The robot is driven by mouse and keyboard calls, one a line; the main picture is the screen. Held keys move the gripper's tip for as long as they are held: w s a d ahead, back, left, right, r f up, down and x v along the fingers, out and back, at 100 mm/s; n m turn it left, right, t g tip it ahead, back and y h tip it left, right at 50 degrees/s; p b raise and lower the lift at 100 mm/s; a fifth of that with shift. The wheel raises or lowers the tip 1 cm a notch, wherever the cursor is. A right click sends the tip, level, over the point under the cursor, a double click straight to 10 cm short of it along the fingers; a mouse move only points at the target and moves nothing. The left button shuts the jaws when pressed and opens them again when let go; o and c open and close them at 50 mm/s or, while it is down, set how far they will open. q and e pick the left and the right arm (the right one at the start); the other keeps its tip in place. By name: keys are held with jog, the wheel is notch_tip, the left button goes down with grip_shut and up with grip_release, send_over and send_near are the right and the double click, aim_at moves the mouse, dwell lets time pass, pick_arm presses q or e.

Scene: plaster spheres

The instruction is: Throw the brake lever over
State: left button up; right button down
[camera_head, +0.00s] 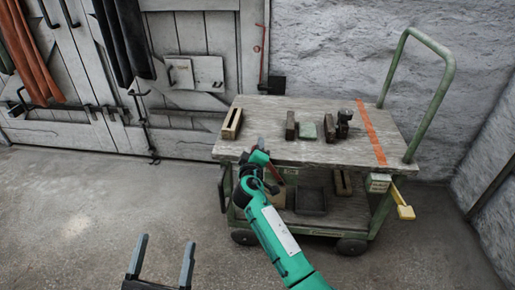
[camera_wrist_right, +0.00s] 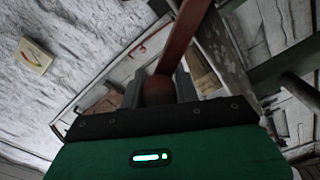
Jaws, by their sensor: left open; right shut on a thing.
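The brake lever is a red-brown bar (camera_wrist_right: 181,38) with a rounded end (camera_wrist_right: 158,90) in the right wrist view. My right gripper (camera_wrist_right: 160,78) is shut around that end, with a grey finger on each side. In the head view a short red piece of the lever (camera_head: 273,173) shows beside my green right wrist, at the cart's near left side; my wrist hides part of it. My left gripper (camera_head: 166,241) is open and empty over the bare floor at the bottom left.
The green-framed cart (camera_head: 303,151) has a wooden top carrying several small blocks and a dark metal piece (camera_head: 344,122). A yellow pedal (camera_head: 404,211) sticks out at its right. A dark tray (camera_head: 311,201) sits on the lower shelf. Floor left of the cart is clear.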

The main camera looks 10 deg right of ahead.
jog(key=c, duration=1.1)
grip_release()
jog(key=shift+f, duration=0.15)
jog(key=shift+s+a, duration=0.2)
jog(key=shift+s, duration=0.25)
pick_arm(q)
notch_tip(320, 180, down, 7)
jog(key=d+g+p, duration=0.1)
jog(key=d+g, duration=0.1)
jog(key=g, duration=0.2)
jog(key=shift+s+p, duration=0.3)
pick_arm(e)
jog(key=v, duration=1.3)
